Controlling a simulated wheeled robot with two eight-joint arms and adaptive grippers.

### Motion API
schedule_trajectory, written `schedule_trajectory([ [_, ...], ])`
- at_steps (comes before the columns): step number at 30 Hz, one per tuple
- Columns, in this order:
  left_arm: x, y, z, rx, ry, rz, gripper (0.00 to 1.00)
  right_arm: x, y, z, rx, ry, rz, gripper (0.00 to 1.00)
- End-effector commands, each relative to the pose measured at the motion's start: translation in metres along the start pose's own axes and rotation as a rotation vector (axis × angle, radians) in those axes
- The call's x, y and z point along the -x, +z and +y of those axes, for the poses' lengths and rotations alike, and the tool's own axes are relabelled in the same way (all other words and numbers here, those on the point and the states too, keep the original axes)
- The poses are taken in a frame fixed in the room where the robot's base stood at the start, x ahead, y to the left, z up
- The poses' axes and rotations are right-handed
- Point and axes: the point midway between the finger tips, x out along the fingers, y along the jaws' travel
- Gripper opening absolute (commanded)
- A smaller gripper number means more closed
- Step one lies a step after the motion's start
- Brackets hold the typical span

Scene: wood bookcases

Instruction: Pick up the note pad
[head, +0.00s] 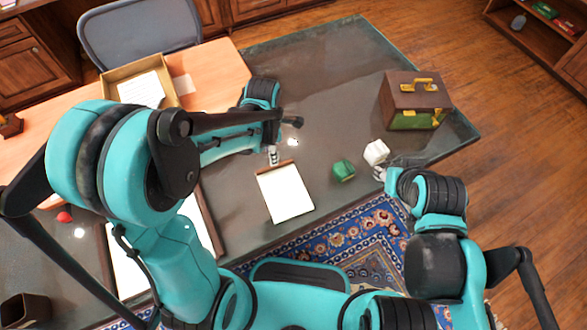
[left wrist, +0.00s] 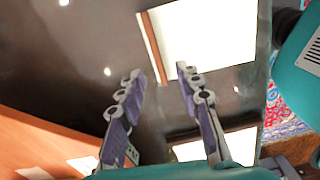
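The note pad (head: 285,192) lies flat on the dark glossy desk top, white with a brown strip along its far edge. In the left wrist view the note pad (left wrist: 205,35) fills the upper middle, its brown strip on the left. My left gripper (head: 273,155) is just beyond the brown-edged end of the pad. In the left wrist view my left gripper (left wrist: 157,75) has its two fingers apart with nothing between them. My right gripper (head: 380,173) is beside a white block-like object (head: 376,152); its fingers are too small to read.
A green object (head: 344,170) sits right of the pad. A brown and green case (head: 415,101) stands at the desk's right. A box with papers (head: 140,88) is at the back left. Larger white sheets with a brown border (head: 127,262) lie at left, partly behind my arm.

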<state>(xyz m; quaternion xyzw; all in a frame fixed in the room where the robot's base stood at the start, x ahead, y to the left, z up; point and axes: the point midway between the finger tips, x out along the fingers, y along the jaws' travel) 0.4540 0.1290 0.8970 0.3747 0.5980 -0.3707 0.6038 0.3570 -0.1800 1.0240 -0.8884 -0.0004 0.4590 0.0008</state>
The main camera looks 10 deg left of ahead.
Motion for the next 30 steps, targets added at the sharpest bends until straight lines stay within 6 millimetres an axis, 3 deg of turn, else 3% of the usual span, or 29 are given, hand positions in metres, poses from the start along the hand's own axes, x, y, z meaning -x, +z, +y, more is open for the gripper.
schedule_trajectory([
  [13, -0.044, 0.003, 0.003, 0.058, -0.012, 0.008, 0.34, -0.015, 0.011, 0.0, 0.0, 0.0, 0.0, 0.39],
  [21, -0.083, 0.004, 0.005, 0.056, -0.012, 0.009, 0.34, -0.032, 0.023, 0.0, 0.0, 0.0, 0.0, 0.39],
  [28, -0.083, 0.004, 0.005, 0.056, -0.012, 0.009, 0.34, -0.03, 0.022, 0.0, 0.0, 0.0, 0.0, 0.39],
  [30, -0.083, 0.004, 0.005, 0.056, -0.012, 0.009, 0.19, -0.03, 0.022, 0.0, 0.0, 0.0, 0.0, 0.39],
])
